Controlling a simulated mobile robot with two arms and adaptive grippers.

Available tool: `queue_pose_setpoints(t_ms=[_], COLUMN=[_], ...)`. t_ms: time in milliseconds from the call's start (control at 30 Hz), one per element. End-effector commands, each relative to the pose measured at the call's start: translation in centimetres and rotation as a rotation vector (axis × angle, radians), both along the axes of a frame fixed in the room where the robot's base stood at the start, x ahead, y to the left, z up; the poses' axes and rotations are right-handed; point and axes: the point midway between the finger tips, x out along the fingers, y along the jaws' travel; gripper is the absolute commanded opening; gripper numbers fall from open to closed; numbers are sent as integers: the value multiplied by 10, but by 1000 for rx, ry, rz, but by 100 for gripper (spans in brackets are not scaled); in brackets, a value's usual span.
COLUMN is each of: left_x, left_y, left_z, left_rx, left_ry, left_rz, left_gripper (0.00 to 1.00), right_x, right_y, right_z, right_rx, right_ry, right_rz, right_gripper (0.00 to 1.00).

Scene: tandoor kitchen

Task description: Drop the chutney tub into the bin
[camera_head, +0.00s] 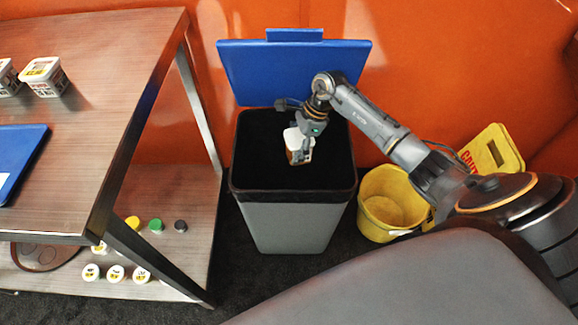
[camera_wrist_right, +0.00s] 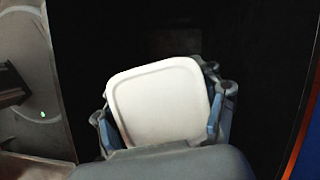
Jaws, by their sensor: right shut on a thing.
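The chutney tub (camera_head: 293,140), with a white lid and a brownish body, is held by my right gripper (camera_head: 301,155) over the open mouth of the bin. In the right wrist view the tub's pale lid (camera_wrist_right: 158,100) sits between the two fingers of my right gripper (camera_wrist_right: 165,112), which is shut on it. The bin (camera_head: 290,226) is grey with a black inside, and its blue lid (camera_head: 290,68) stands raised behind. The bin's depth is dark, so I cannot tell how far above its bottom the tub is. My left gripper is not in view.
A wooden table (camera_head: 110,40) at left carries similar tubs (camera_head: 44,76) and a blue board (camera_head: 18,150). Its lower shelf (camera_head: 185,200) holds several small jars. A yellow bucket (camera_head: 392,204) and a yellow sign (camera_head: 492,150) stand right of the bin. An orange wall is behind.

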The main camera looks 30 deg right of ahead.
Motion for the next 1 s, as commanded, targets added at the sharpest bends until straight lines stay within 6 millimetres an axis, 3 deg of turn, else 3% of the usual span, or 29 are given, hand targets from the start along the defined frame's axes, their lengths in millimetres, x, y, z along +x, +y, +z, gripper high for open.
queue_pose_setpoints(t_ms=[33, 167, 567, 767, 967, 1000], left_x=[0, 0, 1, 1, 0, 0], left_y=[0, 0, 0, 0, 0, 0], left_z=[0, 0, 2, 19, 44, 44], left_rx=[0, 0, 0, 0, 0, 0], left_ry=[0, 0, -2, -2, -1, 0], left_rz=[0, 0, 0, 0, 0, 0], left_gripper=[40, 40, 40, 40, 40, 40], right_x=[0, 0, 0, 1, 1, 2], right_y=[0, 0, 0, -1, -1, 6], right_z=[1, 1, 3, 30, 70, 74], right_rx=[1, 1, -1, -2, -3, 0], right_ry=[-1, -1, 1, -2, -3, -2], right_rz=[0, 0, 0, 1, 1, 31], right_gripper=[73, 97, 97, 97, 97, 97])
